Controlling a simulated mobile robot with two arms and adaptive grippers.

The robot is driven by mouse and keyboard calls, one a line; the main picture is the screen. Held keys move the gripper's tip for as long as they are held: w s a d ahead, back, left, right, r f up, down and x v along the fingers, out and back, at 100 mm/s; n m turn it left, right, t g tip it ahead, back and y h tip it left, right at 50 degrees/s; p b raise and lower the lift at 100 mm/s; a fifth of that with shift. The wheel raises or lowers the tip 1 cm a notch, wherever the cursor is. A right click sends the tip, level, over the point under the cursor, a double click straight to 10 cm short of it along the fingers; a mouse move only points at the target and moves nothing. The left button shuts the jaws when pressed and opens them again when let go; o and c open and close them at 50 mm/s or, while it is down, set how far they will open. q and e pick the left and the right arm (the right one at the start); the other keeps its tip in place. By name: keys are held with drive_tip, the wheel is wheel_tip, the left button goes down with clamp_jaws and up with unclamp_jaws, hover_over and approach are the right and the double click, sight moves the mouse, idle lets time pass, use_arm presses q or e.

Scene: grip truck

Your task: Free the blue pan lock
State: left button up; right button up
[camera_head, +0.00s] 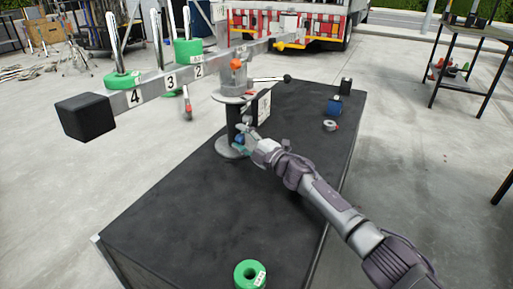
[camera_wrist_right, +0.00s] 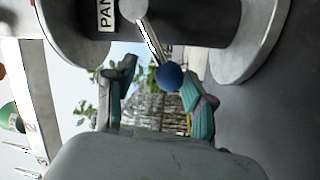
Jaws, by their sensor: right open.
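The blue pan lock is a lever ending in a blue ball knob (camera_wrist_right: 168,76), joined to the dark round column of the stand, with a PAN label beside it. In the head view a small part of the blue knob (camera_head: 239,139) shows at the column (camera_head: 232,121). My right gripper (camera_head: 244,135) is at the column's lower part. In the right wrist view the gripper (camera_wrist_right: 160,84) is open, with its teal-padded fingers on either side of the knob. The knob looks closer to the right-hand finger; contact cannot be told. My left gripper is not in view.
A long numbered beam (camera_head: 150,90) with green weights (camera_head: 187,53) and a black block (camera_head: 86,117) extends over the black table (camera_head: 165,215). A green ring (camera_head: 250,274) lies at the table's near end. The table's near left is clear.

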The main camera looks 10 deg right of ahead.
drive_tip(key=v, duration=1.1)
drive_tip(key=shift+s+f, duration=0.1)
